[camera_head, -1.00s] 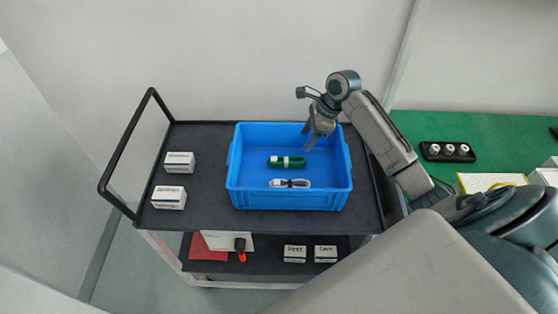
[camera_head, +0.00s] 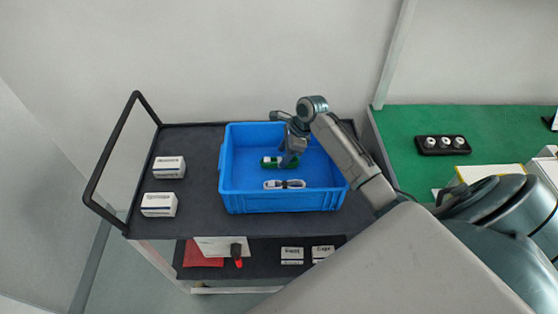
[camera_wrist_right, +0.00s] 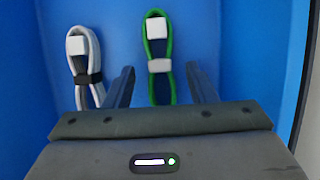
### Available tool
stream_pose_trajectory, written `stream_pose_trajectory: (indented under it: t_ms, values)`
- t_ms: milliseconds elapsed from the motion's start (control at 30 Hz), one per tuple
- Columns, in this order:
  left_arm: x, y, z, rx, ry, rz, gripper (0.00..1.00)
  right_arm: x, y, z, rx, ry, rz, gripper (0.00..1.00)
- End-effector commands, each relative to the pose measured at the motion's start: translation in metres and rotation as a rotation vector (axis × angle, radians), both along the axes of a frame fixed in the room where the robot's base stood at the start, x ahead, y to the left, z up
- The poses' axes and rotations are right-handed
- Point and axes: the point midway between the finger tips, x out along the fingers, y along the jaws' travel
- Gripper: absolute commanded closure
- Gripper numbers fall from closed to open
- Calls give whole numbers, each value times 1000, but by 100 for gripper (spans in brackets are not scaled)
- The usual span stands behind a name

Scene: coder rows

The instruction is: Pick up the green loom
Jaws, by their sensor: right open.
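The green loom (camera_head: 270,161) is a green cable bundle with a white connector and a pale band, lying in the blue bin (camera_head: 226,180). In the right wrist view the green loom (camera_wrist_right: 158,50) runs up the picture between the two finger lines. My right gripper (camera_head: 289,160) is down in the bin at the loom's right end and hides part of it. In the right wrist view my right gripper (camera_wrist_right: 160,82) is open, one finger each side of the loom, with gaps to both. My left gripper is not in view.
A white loom (camera_head: 284,184) with a black band lies in the bin nearer the front; in the wrist view it is left of the left finger. The bin stands on a dark cart (camera_head: 200,140) with two white boxes (camera_head: 169,167) at left. A green table (camera_head: 400,130) is at right.

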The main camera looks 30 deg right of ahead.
Motion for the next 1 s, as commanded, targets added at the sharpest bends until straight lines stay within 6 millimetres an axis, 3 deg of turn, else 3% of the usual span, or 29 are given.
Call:
stream_pose_trajectory:
  t_ms: [200, 433, 467, 700, 1000]
  values:
    - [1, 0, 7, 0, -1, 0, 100, 5, 9, -22, 0, 1, 0, 49]
    - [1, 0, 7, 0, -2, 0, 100, 6, 9, -24, -1, 0, 1, 49]
    - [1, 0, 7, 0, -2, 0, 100, 6, 9, -24, -1, 0, 1, 51]
    - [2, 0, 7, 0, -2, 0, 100, 6, 9, -24, -1, 0, 1, 98]
    - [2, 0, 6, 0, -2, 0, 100, 6, 9, -20, -2, -2, 1, 98]
